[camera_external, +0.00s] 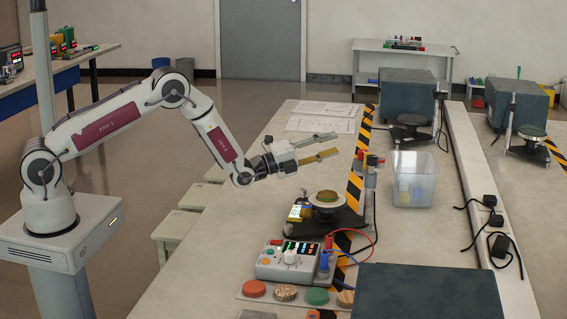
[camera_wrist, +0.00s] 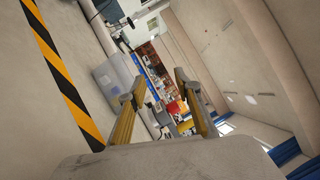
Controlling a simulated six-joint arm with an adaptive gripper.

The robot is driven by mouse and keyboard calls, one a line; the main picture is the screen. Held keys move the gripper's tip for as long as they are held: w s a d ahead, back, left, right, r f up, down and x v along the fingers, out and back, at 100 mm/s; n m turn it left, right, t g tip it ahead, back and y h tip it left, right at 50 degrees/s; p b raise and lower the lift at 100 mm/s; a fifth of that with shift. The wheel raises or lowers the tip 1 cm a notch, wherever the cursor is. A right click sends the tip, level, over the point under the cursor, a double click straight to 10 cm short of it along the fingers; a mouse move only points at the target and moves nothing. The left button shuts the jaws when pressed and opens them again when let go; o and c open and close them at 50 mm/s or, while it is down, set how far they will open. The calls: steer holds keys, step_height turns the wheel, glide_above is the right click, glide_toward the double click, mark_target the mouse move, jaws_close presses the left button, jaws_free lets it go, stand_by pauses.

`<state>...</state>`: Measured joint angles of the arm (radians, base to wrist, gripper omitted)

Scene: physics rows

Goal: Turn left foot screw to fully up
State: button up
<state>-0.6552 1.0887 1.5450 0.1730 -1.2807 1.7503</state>
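My gripper (camera_external: 335,144) is open and empty, held in the air above the bench, above the nearest apparatus. Its two yellow-lined fingers (camera_wrist: 159,86) stand apart in the wrist view, with nothing between them. The apparatus has a dark base (camera_external: 310,231) and a round disc (camera_external: 327,199) on top. The foot screws are too small to tell apart in the external view, so I cannot tell how far the left one is turned. The wrist view is tilted and does not show the apparatus.
A grey control box (camera_external: 290,261) with red and blue cables stands in front of the apparatus. A post (camera_external: 370,182) rises behind it, near a clear bin (camera_external: 413,180). Coloured discs (camera_external: 317,296) and a dark box (camera_external: 430,293) lie nearer. The bench left of the apparatus is clear.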

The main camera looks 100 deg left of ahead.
steer(key=f+m+t+h, duration=0.1)
steer(key=m+h, duration=0.1)
steer(key=m, duration=0.2)
steer(key=m+g+h, duration=0.2)
steer(key=m+h, duration=1.1)
steer(key=m, duration=0.7)
glide_toward(304, 189)
steer(key=shift+x, duration=1.05)
steer(key=shift+d+f, duration=0.1)
steer(key=shift+w, duration=0.15)
steer(key=shift+x, duration=3.8)
jaws_close()
